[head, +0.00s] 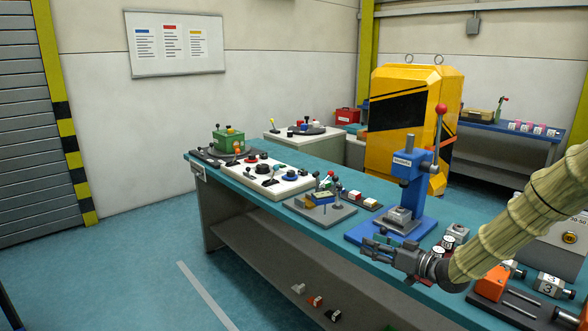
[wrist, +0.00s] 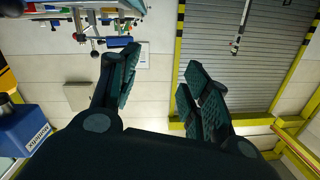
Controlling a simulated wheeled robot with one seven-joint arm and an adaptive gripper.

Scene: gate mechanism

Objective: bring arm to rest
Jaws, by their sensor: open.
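My arm, in a beige ribbed sleeve, comes in from the right edge of the head view. My gripper (head: 372,250) hangs over the front edge of the teal workbench (head: 262,194), in front of the blue lever press (head: 408,180). In the wrist view my gripper (wrist: 160,78) has its two dark fingers spread apart, with nothing between them. Part of the blue press (wrist: 30,130) shows at the left of the wrist view. The sleeve and gripper hide part of the bench's right end.
A white control panel (head: 284,181), a green box (head: 229,140) and a grey lever plate (head: 318,210) stand along the bench. An orange block (head: 487,284) is near my arm. A yellow cabinet (head: 385,140) stands behind. The floor (head: 130,265) at left is clear.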

